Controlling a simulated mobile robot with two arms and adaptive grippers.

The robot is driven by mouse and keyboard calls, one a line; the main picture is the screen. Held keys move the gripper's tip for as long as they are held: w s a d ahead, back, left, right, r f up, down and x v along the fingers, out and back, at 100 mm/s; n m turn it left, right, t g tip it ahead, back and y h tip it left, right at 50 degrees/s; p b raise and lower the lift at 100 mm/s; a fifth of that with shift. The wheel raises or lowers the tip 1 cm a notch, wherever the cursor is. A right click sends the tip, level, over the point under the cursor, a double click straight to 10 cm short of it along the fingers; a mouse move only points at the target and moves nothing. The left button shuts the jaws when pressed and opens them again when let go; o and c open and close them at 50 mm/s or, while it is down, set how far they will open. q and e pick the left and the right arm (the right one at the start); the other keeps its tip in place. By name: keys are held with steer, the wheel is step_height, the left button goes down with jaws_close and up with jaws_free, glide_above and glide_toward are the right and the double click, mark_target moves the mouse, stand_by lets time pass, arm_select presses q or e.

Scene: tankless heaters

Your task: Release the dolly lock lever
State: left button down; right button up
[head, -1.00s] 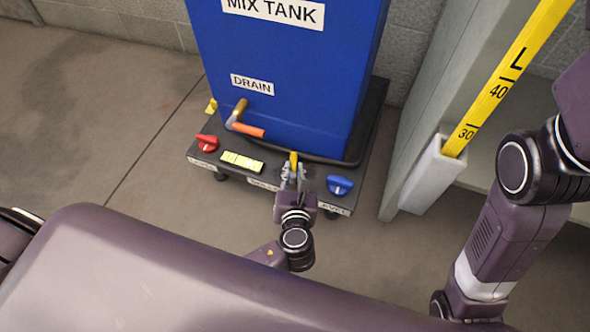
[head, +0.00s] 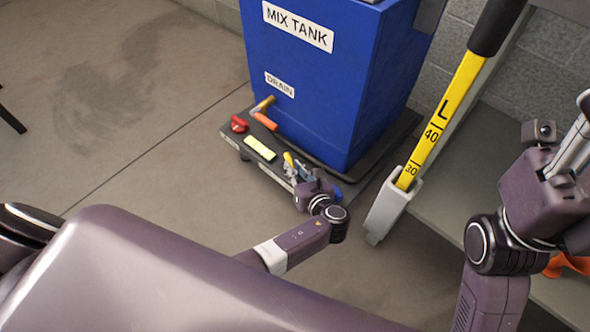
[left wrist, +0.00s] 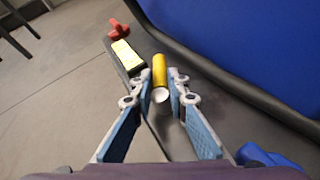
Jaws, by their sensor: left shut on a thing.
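The lock lever (head: 288,159) is a short yellow handle at the front edge of the tank's dolly (head: 234,140). In the left wrist view the yellow lever (left wrist: 160,72) stands between my fingertips, its pale round end towards the camera. My left gripper (head: 293,168) reaches in from the front and is shut on the lever; it also shows in the left wrist view (left wrist: 160,84). The lever's base and label are hidden in the head view. My right arm is at the right, and its gripper (head: 575,145) is cut off by the picture edge.
A blue mix tank (head: 310,95) stands on the dolly.

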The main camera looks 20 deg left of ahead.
arm_select(q)
steer(key=shift+a+n+g+y, duration=0.1)
steer(key=shift+n+g+y, duration=0.4)
steer(key=shift+n, duration=0.1)
steer(key=c, duration=1.9)
jaws_free()
step_height(320, 180, up, 10)
